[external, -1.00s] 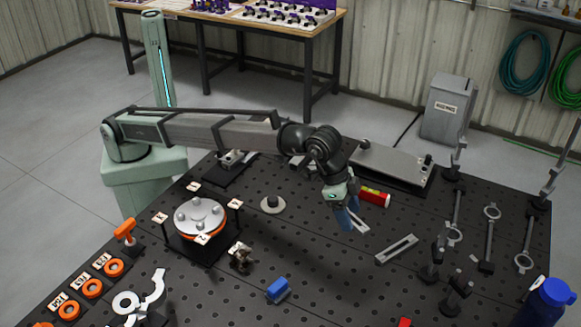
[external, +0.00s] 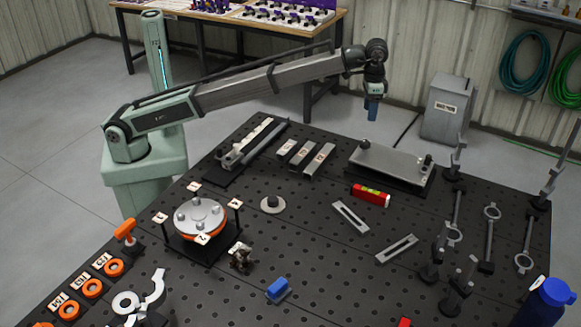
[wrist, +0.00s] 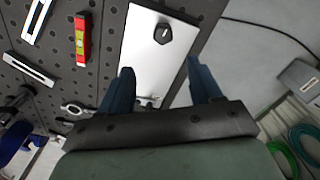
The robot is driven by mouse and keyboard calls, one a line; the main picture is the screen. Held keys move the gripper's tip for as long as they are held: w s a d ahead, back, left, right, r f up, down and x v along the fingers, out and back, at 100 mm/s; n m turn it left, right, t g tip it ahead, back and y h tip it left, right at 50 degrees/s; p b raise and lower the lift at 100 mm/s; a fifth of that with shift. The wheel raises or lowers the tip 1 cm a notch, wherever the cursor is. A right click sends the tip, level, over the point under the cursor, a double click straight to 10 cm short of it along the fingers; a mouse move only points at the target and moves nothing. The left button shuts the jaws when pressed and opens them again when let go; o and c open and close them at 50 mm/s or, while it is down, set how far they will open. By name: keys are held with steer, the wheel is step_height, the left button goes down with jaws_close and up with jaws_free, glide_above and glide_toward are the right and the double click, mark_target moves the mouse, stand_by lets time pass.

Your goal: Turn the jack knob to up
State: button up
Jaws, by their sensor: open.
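A black knob (external: 366,144) stands on the far-left corner of a flat silver plate (external: 392,166) at the back of the black bench; I take it to be the jack knob. In the wrist view the knob (wrist: 163,34) has a roughly hexagonal, pointed shape on the pale plate (wrist: 145,62); I cannot read any up mark. My gripper (external: 372,114) hangs above and behind the plate, apart from the knob. In the wrist view my gripper's blue fingers (wrist: 160,75) are spread and empty, with the knob beyond them.
A second dark fitting (external: 428,160) stands at the plate's right end. A red level (external: 371,194) lies in front of the plate. Slotted bars (external: 350,217) lie nearer. Air around my gripper is clear.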

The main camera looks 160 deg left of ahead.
mark_target(365, 141)
steer(key=f, duration=0.9)
steer(key=s+f, duration=0.1)
steer(key=f, duration=0.3)
steer(key=shift+a+f, duration=0.15)
steer(key=shift+f, duration=0.2)
steer(key=shift+c, duration=0.3)
steer(key=c, duration=1)
